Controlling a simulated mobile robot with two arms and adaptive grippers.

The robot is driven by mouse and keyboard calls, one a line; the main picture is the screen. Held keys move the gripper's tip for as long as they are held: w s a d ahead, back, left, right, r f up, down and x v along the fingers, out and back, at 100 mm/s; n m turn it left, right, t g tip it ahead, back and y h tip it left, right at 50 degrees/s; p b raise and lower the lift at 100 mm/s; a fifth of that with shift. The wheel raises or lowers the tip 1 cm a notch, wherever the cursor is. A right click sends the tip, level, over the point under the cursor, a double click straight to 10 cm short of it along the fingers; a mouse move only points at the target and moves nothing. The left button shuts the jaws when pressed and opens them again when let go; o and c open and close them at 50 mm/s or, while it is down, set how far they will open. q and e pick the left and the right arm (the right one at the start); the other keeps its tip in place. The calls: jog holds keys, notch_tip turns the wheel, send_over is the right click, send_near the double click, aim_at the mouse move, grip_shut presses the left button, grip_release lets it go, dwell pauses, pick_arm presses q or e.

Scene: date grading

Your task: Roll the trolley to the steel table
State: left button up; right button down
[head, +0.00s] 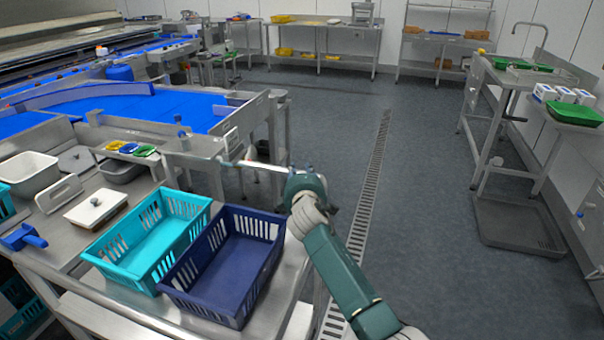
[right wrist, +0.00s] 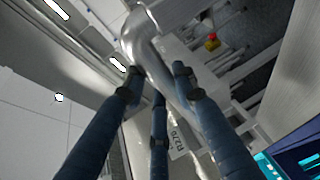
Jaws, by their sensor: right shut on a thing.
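The trolley is probably the steel-topped cart (head: 70,228) at the lower left, carrying crates and small containers. A pale bar (head: 252,166) runs along its far side. My right gripper (head: 303,180) is at the bar's right end. In the right wrist view its dark blue fingers (right wrist: 158,82) are shut around a bent shiny metal tube (right wrist: 150,45), apparently a handle. Steel tables stand at the back (head: 325,54) and right (head: 487,85); I cannot tell which one is meant. My left gripper is out of view.
A turquoise crate (head: 118,250) and a navy crate (head: 220,285) sit side by side on the steel top. A blue conveyor (head: 195,112) stands beyond. The grey floor (head: 430,200) is open to the right, crossed by a drain grate (head: 365,205). A low tray (head: 515,228) lies right.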

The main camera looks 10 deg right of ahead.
jog(key=c, duration=1.6)
grip_release()
jog(key=shift+a, duration=0.1)
jog(key=shift+o, duration=1.2)
jog(key=shift+w+a, duration=0.15)
jog(key=shift+s, duration=0.5)
jog(key=s+a+r, duration=0.1)
jog(key=s+r, duration=0.1)
jog(key=s, duration=0.8)
jog(key=shift+s, duration=0.4)
